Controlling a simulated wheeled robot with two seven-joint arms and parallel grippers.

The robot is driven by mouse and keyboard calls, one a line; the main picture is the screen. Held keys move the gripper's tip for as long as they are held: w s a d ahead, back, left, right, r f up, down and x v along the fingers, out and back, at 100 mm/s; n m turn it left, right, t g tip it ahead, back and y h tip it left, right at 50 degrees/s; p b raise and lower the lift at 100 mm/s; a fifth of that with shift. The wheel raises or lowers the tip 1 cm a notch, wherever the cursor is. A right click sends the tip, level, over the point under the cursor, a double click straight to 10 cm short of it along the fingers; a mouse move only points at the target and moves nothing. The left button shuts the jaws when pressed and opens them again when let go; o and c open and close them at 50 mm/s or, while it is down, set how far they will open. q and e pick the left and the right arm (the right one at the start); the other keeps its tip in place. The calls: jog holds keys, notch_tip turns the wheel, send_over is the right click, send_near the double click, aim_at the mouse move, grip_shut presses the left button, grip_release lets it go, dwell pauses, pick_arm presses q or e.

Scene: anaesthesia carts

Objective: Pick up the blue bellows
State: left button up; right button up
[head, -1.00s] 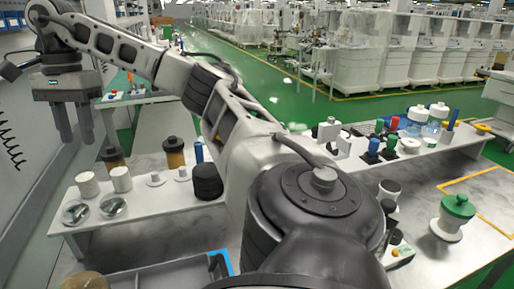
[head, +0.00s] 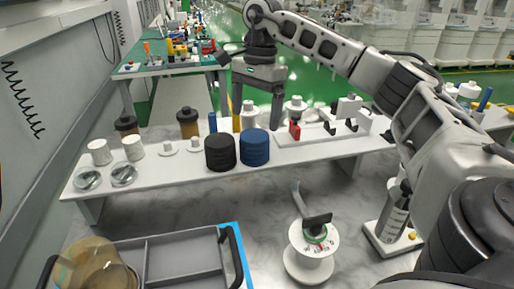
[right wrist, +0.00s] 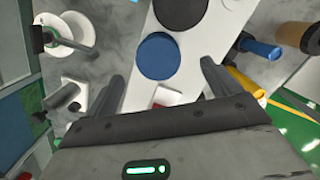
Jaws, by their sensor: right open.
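The blue bellows (head: 255,148) stands upright on the white bench (head: 318,152), close beside a black bellows (head: 220,153). In the right wrist view the blue bellows shows from above as a round blue disc (right wrist: 159,56). My right gripper (head: 257,118) hangs fingers down above and behind the blue bellows in the head view. Its fingers are apart with nothing between them, and they also show in the right wrist view (right wrist: 162,74), where the blue disc lies just beyond the fingertips. I cannot tell the exact height gap. My left gripper is not in view.
A white stand with a red part (head: 295,130) is close on the right. A grey tray (head: 186,250) is in front.

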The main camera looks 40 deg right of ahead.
aim_at(255, 135)
jog(key=shift+s+a+f+p, duration=0.15)
jog(key=shift+f+p, duration=0.1)
jog(key=shift+f, duration=1.7)
jog(key=shift+s+a+f+p, duration=0.15)
jog(key=shift+f+p, duration=0.1)
jog(key=shift+f, duration=1.65)
jog(key=shift+w, duration=0.1)
jog(key=c, duration=1.1)
